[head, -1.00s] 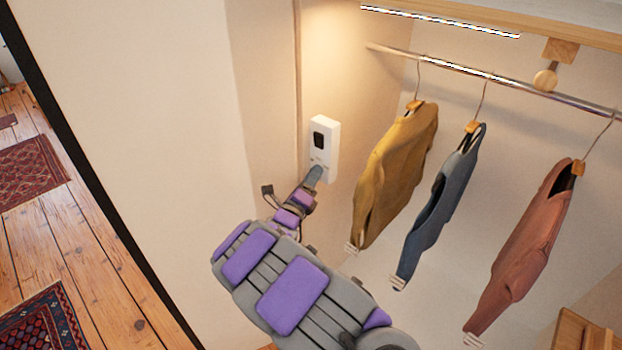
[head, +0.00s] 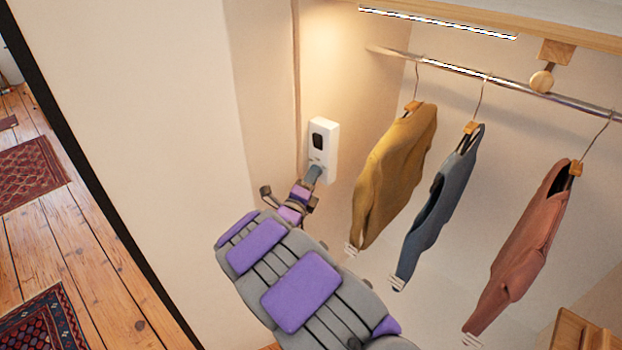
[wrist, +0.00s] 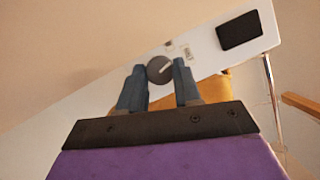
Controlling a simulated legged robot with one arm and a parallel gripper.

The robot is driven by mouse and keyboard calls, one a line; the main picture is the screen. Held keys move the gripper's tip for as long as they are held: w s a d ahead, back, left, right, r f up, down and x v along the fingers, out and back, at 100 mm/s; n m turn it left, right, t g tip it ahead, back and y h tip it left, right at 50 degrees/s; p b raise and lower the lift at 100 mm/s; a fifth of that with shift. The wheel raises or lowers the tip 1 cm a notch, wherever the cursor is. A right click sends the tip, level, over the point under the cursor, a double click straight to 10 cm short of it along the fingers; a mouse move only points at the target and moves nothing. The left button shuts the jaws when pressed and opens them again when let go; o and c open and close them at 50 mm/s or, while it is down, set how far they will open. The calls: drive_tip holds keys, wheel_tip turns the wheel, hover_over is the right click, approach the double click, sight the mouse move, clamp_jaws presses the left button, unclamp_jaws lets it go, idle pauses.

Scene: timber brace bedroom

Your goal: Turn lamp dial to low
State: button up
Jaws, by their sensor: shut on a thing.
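The lamp dial (wrist: 160,69) is a small round grey knob with a pale pointer line on the white control box in the wrist view. The white control box (head: 324,137) with a black panel is fixed to the closet wall in the head view; it also shows in the wrist view (wrist: 205,48). My gripper (wrist: 160,78) has its two blue-grey fingers on either side of the dial, shut on it. In the head view my gripper (head: 313,174) covers the lower part of the box and hides the dial.
A lit strip lamp (head: 440,22) runs under the shelf above the closet. A yellow garment (head: 395,175) hangs close to the right of the box. A blue garment (head: 440,205) and a pink garment (head: 527,245) hang further right from the metal rail (head: 465,75).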

drive_tip(key=n+g+p, duration=0.1)
drive_tip(key=n+p, duration=0.2)
drive_tip(key=n, duration=0.1)
drive_tip(key=n+g+y+p, duration=0.1)
drive_tip(key=n+p, duration=0.3)
drive_tip(key=shift+s+r+g, duration=0.1)
drive_tip(key=shift+g, duration=0.3)
drive_tip(key=shift+p, duration=0.4)
drive_tip(key=o, duration=0.7)
drive_tip(key=shift+o, duration=0.3)
drive_tip(key=shift+a, duration=0.15)
